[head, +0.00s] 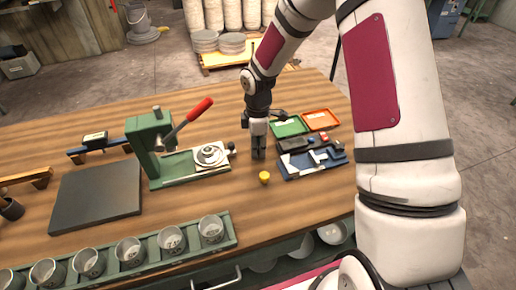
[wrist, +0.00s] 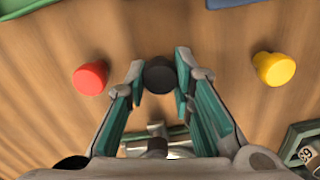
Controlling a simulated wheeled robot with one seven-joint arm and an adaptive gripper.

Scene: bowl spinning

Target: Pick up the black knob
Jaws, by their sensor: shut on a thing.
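The black knob (wrist: 160,76) is a small dark round piece between the two fingertips of my gripper (wrist: 161,82) in the wrist view. My gripper is shut on it, with a teal-padded finger at each side. In the head view my gripper (head: 258,153) points down at the wooden table, right of the green press; the black knob cannot be made out there. A red knob (wrist: 90,78) lies left of the fingers and a yellow knob (wrist: 274,68) right of them. The yellow knob also shows in the head view (head: 264,177); the red one seems hidden there.
A green press (head: 160,150) with a red-tipped lever stands left of my gripper. A blue tray (head: 314,169) with tools, a green tray (head: 288,128) and an orange tray (head: 321,121) lie right. A green rack (head: 150,254) of cups lines the front edge.

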